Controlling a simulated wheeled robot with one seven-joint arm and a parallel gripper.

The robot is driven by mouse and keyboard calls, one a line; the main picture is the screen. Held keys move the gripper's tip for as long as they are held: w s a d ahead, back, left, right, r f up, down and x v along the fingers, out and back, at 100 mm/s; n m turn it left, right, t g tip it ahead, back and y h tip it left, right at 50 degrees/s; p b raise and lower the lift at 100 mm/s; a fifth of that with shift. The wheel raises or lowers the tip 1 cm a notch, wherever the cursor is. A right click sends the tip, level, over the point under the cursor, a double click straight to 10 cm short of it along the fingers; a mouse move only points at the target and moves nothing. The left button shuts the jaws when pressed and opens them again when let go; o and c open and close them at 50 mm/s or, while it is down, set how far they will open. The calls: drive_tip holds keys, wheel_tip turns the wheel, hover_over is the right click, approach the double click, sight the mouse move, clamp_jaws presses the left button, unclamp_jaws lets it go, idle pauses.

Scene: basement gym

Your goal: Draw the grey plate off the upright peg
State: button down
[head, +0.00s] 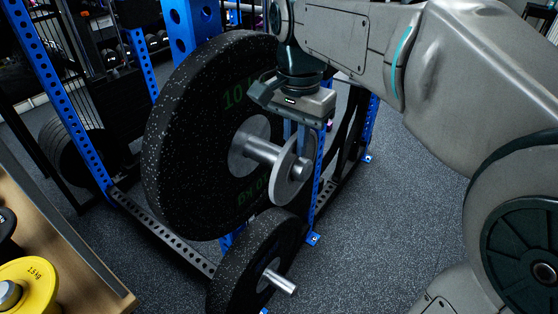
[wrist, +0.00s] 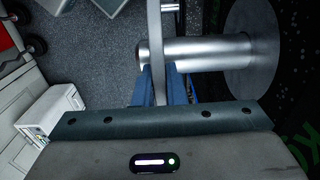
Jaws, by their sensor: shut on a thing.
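The grey plate (head: 283,184) is a small thin disc standing on edge around the silver peg (head: 262,150), near its free end. The peg juts out level from the blue rack, and its tip shows just past the plate. My gripper (head: 297,140) comes from above and is shut on the plate's upper rim. In the wrist view the plate (wrist: 157,25) is a thin edge-on strip between my blue fingers (wrist: 158,78). The peg (wrist: 205,52) runs behind it, with its tip at the left. Clear peg lies between the grey plate and a large black plate.
The large black plate (head: 185,140) sits further in on the same peg. A smaller black plate (head: 235,272) is on a lower peg (head: 280,283). A wooden shelf (head: 70,245) with a yellow weight (head: 35,280) is at lower left. Speckled floor (head: 370,220) is open at right.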

drive_tip(key=s+d, duration=0.4)
drive_tip(key=d, duration=0.1)
drive_tip(key=shift+d+b, duration=0.25)
drive_tip(key=shift+b, duration=0.15)
idle(0.6)
